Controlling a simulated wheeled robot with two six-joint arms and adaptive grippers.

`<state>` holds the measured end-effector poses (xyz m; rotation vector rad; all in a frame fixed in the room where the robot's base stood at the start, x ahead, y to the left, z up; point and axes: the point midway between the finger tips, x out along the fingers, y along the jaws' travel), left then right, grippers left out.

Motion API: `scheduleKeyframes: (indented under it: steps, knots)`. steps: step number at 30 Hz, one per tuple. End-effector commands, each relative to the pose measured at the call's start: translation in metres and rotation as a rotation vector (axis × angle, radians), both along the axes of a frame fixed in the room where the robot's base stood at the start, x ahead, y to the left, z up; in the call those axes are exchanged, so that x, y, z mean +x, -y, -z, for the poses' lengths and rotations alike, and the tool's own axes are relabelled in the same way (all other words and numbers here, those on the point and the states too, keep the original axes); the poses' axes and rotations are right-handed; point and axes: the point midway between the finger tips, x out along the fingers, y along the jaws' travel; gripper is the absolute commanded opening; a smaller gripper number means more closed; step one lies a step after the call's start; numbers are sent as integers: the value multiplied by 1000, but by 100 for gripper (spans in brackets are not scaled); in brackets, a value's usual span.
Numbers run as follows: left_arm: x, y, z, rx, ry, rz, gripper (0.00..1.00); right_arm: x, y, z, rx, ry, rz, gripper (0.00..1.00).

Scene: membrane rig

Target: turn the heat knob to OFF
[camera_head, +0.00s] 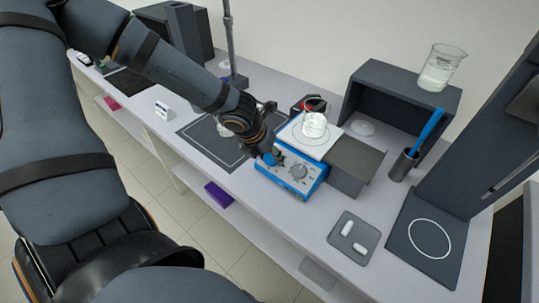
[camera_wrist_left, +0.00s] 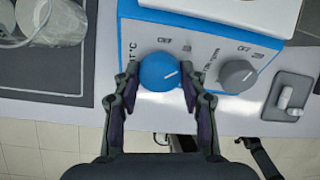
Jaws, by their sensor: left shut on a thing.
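The hotplate (camera_head: 291,182) has a blue and white front panel and stands near the front edge of the bench. Its heat knob, the blue one by the °C mark (camera_wrist_left: 159,71), has a white pointer line that slants toward the upper right. An OFF label is printed above it. My left gripper (camera_wrist_left: 156,80) is shut on this blue knob, one finger on each side; in the head view the gripper (camera_head: 269,157) is at the panel's left part. A grey knob (camera_wrist_left: 237,76) sits to the right, clear of the fingers.
A beaker (camera_head: 314,125) stands on the hotplate's white top. A dark grey block (camera_head: 354,167) stands right beside the hotplate. A small tray (camera_head: 341,243) with white capsule-shaped pieces lies at the front right.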

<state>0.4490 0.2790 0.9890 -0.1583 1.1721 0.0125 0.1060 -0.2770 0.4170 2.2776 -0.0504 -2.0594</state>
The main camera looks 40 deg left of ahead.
Motion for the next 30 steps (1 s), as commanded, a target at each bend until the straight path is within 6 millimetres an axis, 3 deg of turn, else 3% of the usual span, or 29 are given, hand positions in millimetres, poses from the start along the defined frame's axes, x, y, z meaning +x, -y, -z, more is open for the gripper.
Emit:
scheduleKeyframes:
  steps: [18, 30]
  knots:
    - [-1, -1, -2, -237, -20, -345, 11, 0, 1, -33, -1, 0, 0, 86]
    - [-1, -2, 0, -389, -31, -570, 11, 0, 2, -44, -2, 0, -1, 86]
